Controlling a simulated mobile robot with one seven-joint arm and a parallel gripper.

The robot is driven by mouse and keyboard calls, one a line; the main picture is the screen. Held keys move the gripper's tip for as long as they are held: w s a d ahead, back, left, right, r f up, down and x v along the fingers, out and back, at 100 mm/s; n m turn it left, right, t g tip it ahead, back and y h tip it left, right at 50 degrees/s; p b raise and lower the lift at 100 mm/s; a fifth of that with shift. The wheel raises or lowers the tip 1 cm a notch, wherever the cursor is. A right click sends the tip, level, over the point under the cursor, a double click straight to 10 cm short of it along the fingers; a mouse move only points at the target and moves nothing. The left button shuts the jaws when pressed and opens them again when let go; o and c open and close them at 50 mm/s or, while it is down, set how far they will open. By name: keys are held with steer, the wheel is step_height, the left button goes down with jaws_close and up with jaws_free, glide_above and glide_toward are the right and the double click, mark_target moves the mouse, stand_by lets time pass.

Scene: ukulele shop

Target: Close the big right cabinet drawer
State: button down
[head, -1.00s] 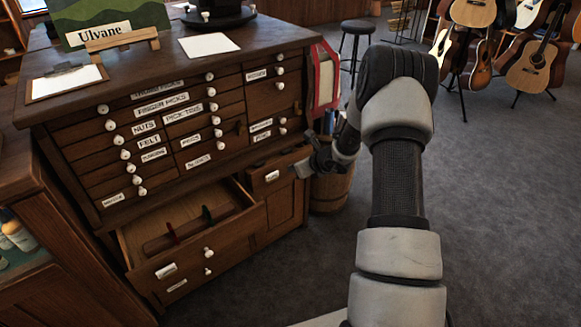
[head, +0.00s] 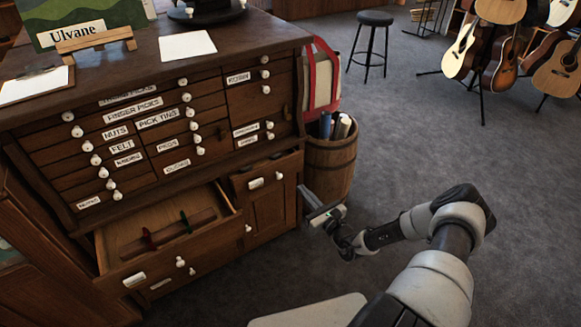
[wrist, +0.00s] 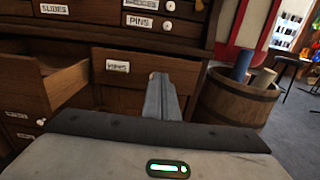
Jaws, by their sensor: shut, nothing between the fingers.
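The right cabinet drawer (head: 240,185) has a white label and a white knob (head: 279,176). It looks slightly out from the cabinet (head: 262,212); how far is hard to tell. Its labelled front also shows in the wrist view (wrist: 140,66). My gripper (head: 308,198) is shut and empty, off to the right of this drawer's front in the head view. In the wrist view, the shut fingers (wrist: 162,97) point toward the drawer front and cover part of its lower right; contact cannot be told.
The big left drawer (head: 215,249) is pulled well out, with a divider and small red and green items inside. A wooden barrel (head: 328,166) with rolls stands right of the cabinet. A stool (head: 374,18) and guitars stand farther back. Grey carpet (head: 430,150) is clear.

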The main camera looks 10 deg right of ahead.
steer(key=b, duration=0.4)
glide_toward(278, 163)
steer(key=x, duration=0.5)
steer(key=shift+w, duration=0.1)
steer(key=shift+w+a+r, duration=0.1)
steer(key=shift+w+a, duration=0.1)
steer(key=shift+w, duration=0.45)
